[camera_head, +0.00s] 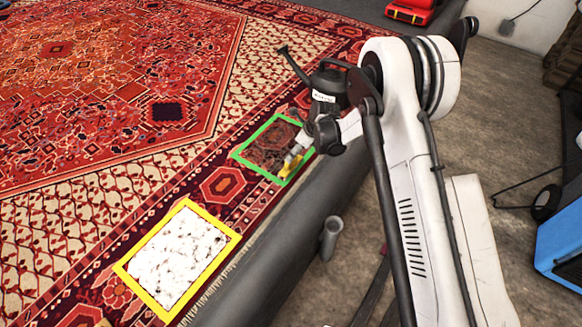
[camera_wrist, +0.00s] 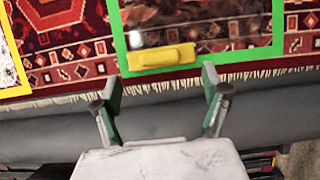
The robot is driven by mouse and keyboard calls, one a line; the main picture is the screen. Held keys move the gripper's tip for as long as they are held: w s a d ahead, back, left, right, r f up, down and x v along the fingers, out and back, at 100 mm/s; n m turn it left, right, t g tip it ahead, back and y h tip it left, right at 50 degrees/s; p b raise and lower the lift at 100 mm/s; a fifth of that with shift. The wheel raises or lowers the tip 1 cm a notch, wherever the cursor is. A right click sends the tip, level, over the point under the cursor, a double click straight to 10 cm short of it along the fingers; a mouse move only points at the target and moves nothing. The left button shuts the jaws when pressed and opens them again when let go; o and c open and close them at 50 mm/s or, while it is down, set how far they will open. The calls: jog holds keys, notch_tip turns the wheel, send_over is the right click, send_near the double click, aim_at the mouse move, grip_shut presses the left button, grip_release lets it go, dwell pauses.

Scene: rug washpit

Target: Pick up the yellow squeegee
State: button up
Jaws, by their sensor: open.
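The yellow squeegee (camera_wrist: 162,56) lies on the rug at the near edge of the green-framed patch (camera_wrist: 268,20) in the wrist view. Its long side runs roughly across the picture. In the head view a small part of the squeegee (camera_head: 285,171) shows by my gripper (camera_head: 295,156). In the wrist view my gripper (camera_wrist: 162,76) is open and empty. Its two fingers are spread to either side, and the squeegee lies just beyond their tips, between them in the picture. The exact height of the fingertips above the rug is hard to tell.
A yellow-framed patch with white, dark-specked content (camera_head: 180,255) lies nearer on the patterned rug (camera_head: 95,110). A thick dark grey roll or curb (camera_head: 285,245) runs along the rug's fringe. A red object (camera_head: 410,12) stands far back; a blue one (camera_head: 562,240) stands right.

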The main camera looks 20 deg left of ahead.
jog(key=b+x, duration=0.3)
jog(key=x, duration=0.5)
jog(key=c, duration=1.5)
jog(key=shift+r+p, duration=1.05)
jog(key=shift+r, duration=1.2)
jog(key=s+a+r+p, duration=0.1)
jog(key=s+r, duration=0.1)
jog(key=s, duration=0.1)
jog(key=s+a+r+p, duration=0.1)
jog(key=s+a+r, duration=0.1)
jog(key=s, duration=0.2)
jog(key=s+a+r+p, duration=0.1)
jog(key=s+a+r, duration=0.1)
jog(key=s, duration=0.1)
jog(key=shift+s+a+r, duration=0.15)
jog(key=shift+s+r, duration=0.1)
jog(key=shift+r, duration=0.05)
